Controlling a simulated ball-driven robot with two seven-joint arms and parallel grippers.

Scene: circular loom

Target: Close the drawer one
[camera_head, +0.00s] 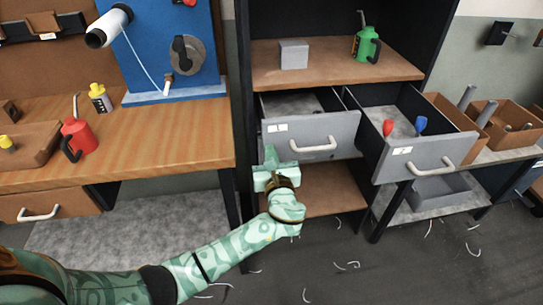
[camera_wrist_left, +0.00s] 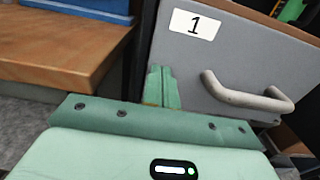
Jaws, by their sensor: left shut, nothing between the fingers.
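Drawer one (camera_head: 345,130) is the left grey drawer of the cabinet, pulled partly out, with its inside showing from above. Its front also fills much of the left wrist view (camera_wrist_left: 190,65), with a white label "1" (camera_wrist_left: 194,25) and a curved grey handle (camera_wrist_left: 245,98). My left gripper (camera_head: 270,155) is shut and empty. It is at the lower left of the drawer front, left of the handle. In the left wrist view its fingertips (camera_wrist_left: 162,70) point at the front below the label; I cannot tell whether they touch it. My right gripper is not in view.
A second grey drawer (camera_head: 425,158) to the right is pulled out further and holds a red and a blue item. A wooden workbench (camera_head: 160,140) with a red can (camera_head: 78,136) stands at left. A brown shelf (camera_head: 320,190) lies below drawer one.

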